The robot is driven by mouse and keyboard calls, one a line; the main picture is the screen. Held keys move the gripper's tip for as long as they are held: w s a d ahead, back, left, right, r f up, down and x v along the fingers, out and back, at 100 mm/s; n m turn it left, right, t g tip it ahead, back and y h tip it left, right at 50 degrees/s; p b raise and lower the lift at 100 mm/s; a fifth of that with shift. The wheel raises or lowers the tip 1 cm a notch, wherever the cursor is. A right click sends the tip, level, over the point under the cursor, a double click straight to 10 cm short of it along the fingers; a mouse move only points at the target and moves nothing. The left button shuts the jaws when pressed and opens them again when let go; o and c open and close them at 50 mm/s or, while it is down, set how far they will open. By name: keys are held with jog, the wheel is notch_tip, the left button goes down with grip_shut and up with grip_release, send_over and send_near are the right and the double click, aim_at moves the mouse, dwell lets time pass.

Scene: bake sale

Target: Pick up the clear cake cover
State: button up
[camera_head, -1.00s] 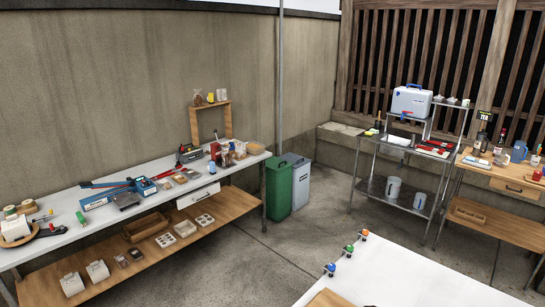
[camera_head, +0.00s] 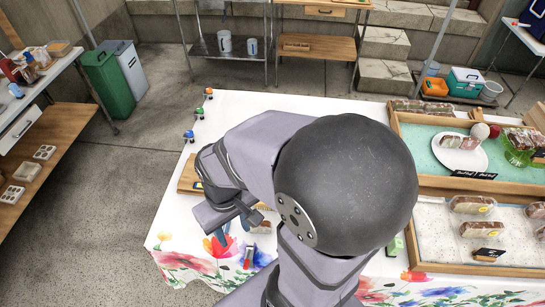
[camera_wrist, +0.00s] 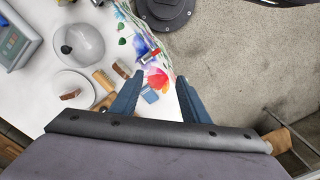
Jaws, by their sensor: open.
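The clear cake cover (camera_wrist: 88,30) is a see-through dome with a dark knob, on the white table at the upper left of the wrist view. Below it a white plate (camera_wrist: 62,80) carries a brown slice (camera_wrist: 71,95). My gripper (camera_wrist: 160,76) is open and empty, its two blue fingers apart, to the right of the cover and below it in the picture. In the head view my gripper (camera_head: 237,222) hangs over the left part of the flowered tablecloth. I cannot make out the cover in the head view; my arm hides much of the table.
A grey device (camera_wrist: 12,42) stands left of the cover. A wooden brush-like item (camera_wrist: 104,80) lies between plate and gripper. In the head view, a wooden-rimmed tray (camera_head: 440,190) with cakes is at the right, and small coloured clips (camera_head: 189,135) line the table's left edge.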

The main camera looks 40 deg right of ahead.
jog(key=w+f+m+t+b, duration=0.7)
jog(key=w+f, duration=0.5)
jog(key=w, duration=0.4)
jog(key=w+d+f+m+h+b, duration=0.2)
jog(key=d+f+h+b, duration=0.15)
jog(key=d+f, duration=0.2)
jog(key=s+d+f+m+g+h+b, duration=0.1)
jog(key=d+f+m+h+b, duration=0.15)
jog(key=d, duration=0.35)
jog(key=s+d+f+m+g+h+b, duration=0.1)
jog(key=s+d+h+b, duration=0.1)
jog(key=d+h, duration=0.3)
jog(key=s+d+m+g+h+b, duration=0.1)
jog(key=s+d+h, duration=0.1)
jog(key=s, duration=0.2)
jog(key=s+d+m+g+h+b, duration=0.1)
jog(key=s+d+g+h+b, duration=0.1)
jog(key=s+d, duration=0.1)
jog(key=s+d+m+g+h+b, duration=0.1)
jog(key=s+d+g+h+b, duration=0.1)
jog(key=s, duration=0.3)
jog(key=shift+s+d+r+m+h, duration=0.15)
jog(key=shift+d+r+m+h, duration=0.15)
jog(key=shift+d+h, duration=0.3)
jog(key=shift+d+f+m, duration=0.25)
jog(key=shift+m, duration=0.2)
jog(key=shift+d+f+m, duration=0.15)
jog(key=shift+f+m, duration=0.35)
